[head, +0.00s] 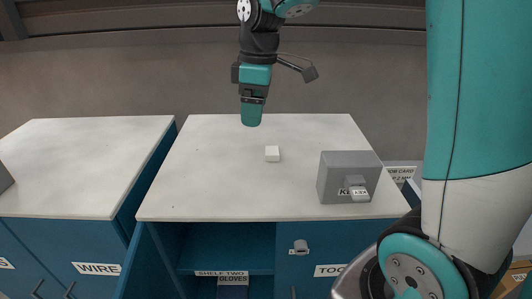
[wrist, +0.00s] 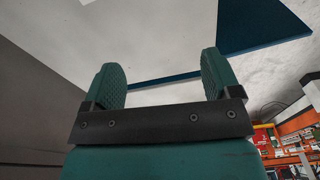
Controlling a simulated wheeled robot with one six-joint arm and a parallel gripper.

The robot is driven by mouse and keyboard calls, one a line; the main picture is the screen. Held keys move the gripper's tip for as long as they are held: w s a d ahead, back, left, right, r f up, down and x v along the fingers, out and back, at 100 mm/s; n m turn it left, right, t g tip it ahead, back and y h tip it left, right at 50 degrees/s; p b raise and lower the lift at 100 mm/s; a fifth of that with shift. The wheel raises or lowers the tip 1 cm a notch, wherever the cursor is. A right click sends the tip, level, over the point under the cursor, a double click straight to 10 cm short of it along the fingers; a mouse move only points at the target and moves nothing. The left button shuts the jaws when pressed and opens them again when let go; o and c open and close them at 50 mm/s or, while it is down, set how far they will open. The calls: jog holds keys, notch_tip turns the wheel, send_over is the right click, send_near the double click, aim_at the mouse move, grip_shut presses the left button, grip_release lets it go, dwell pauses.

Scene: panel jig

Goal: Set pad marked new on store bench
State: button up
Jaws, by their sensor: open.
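My gripper (head: 251,121) hangs above the back part of the middle bench (head: 205,180) in the head view. In the wrist view my gripper (wrist: 161,75) has its two teal fingers apart with nothing between them. A small white block (head: 272,154) lies on the middle bench, in front of and to the right of my gripper, apart from it. No mark is readable on the block, so I cannot tell if it is the pad marked new. No bench in view is readable as the store bench.
A grey box (head: 343,178) with a small label sits at the bench's right front. Another white-topped bench (head: 85,160), with a WIRE label, stands left across a gap. Below are an open shelf, gloves label (head: 233,280) and a cupboard. Most of the middle top is clear.

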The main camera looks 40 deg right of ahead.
jog(key=w+d+n, duration=0.1)
jog(key=w+d, duration=0.5)
jog(key=d, duration=0.4)
jog(key=p, duration=0.3)
send_over(272, 150)
jog(key=shift+g+h, duration=0.3)
jog(key=shift+h, duration=0.1)
jog(key=f, duration=0.7)
jog(key=s+f, duration=0.1)
jog(key=f, duration=0.3)
jog(key=shift+f, duration=0.25)
jog(key=shift+w+f+p, duration=0.25)
jog(key=shift+f+p, duration=0.55)
jog(key=shift+f, duration=0.8)
jog(key=shift+w+f+p, duration=0.2)
jog(key=shift+f+p, duration=0.55)
jog(key=shift+f, duration=0.8)
jog(key=c, duration=1.1)
jog(key=shift+r, duration=0.15)
